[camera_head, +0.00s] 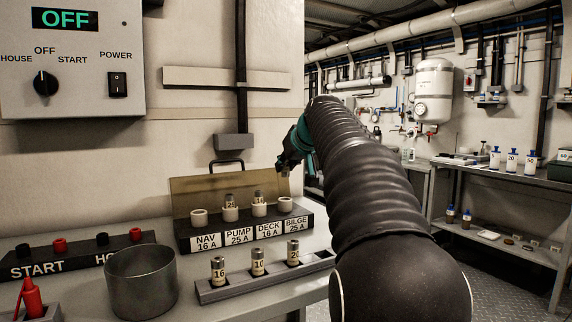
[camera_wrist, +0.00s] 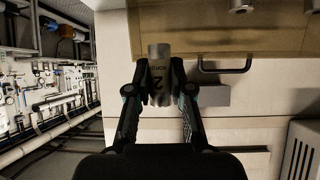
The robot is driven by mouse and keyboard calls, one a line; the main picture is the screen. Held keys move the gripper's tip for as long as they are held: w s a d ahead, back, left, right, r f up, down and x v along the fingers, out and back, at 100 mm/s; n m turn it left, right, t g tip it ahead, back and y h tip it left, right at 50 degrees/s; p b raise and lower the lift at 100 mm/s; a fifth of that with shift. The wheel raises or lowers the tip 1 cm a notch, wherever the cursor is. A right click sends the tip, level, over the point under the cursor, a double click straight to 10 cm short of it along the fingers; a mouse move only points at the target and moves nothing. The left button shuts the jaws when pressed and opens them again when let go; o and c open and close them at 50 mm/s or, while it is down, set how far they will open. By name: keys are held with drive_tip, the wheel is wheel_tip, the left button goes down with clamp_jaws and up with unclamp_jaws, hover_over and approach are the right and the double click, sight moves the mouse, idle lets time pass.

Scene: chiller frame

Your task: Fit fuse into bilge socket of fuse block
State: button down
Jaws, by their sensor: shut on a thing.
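My gripper (camera_head: 283,164) is shut on a metal fuse. The black fuse block (camera_head: 245,236) has four labelled sockets. The bilge socket (camera_head: 285,205), labelled BILGE 25 A, is a pale ring at the right end with no fuse in it. My gripper is above and apart from it. The held fuse is hardly visible in the head view.
Fuses stand in the pump (camera_head: 230,207) and deck (camera_head: 258,205) sockets; the nav socket (camera_head: 200,217) looks empty. A raised tinted cover (camera_head: 215,190) stands behind. A grey rack (camera_head: 270,284) holds three fuses in front. A metal cup (camera_head: 141,284) stands left.

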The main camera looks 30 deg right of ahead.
drive_tip(key=shift+f+b, duration=1.9)
drive_tip(key=shift+f, duration=0.55)
drive_tip(key=shift+f+b, duration=0.9)
drive_tip(key=shift+f, duration=0.35)
drive_tip(key=shift+r, duration=0.2)
drive_tip(key=shift+r+p, duration=0.7)
drive_tip(key=shift+p, duration=0.1)
idle(1.3)
drive_tip(key=shift+f+b, duration=0.6)
drive_tip(key=shift+f, duration=0.25)
drive_tip(key=c, duration=1)
unclamp_jaws()
drive_tip(key=shift+o, duration=0.2)
